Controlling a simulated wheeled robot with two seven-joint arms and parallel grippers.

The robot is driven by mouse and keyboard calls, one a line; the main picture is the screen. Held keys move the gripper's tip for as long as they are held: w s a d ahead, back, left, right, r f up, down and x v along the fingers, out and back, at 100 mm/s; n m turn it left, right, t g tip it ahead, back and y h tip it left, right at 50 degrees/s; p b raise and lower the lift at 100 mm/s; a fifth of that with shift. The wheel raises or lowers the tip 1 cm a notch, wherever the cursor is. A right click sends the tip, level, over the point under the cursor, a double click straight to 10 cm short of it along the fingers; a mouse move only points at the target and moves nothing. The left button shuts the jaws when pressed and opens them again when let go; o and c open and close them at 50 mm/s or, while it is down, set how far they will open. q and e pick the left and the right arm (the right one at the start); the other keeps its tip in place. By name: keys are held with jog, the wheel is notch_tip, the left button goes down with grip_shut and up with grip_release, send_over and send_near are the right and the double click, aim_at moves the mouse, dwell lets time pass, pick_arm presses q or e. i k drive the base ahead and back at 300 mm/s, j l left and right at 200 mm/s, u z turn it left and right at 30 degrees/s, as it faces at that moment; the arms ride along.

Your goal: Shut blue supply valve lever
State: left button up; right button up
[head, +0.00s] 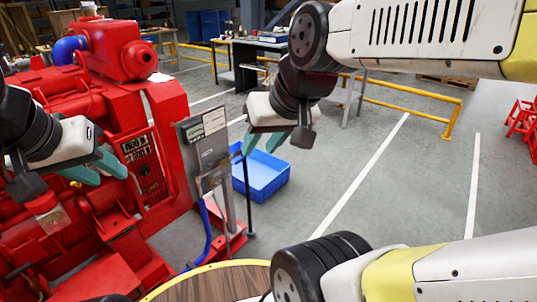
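I cannot clearly make out a blue valve lever. A blue curved pipe piece (68,48) sits on top of the red diesel pumpset (125,95) at the upper left. A long blue strip or hose (206,232) runs down beside the grey panel stand (203,143). My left gripper (108,174) is in front of the pumpset, with its teal fingers apart and nothing seen between them. My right gripper (260,150) hangs to the right of the panel, fingers apart and empty, above the blue bin in the picture.
The blue bin (262,178) stands on the floor behind the panel stand. A round wooden top with a yellow rim (205,285) is at the bottom. A workbench (262,45) and yellow rails (410,92) are at the back. Red stools (522,118) stand far right.

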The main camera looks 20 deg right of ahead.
aim_at(241, 159)
jog(key=z, duration=0.4)
jog(key=i+j+z, duration=0.3)
jog(key=i+j, duration=0.35)
jog(key=i, duration=0.15)
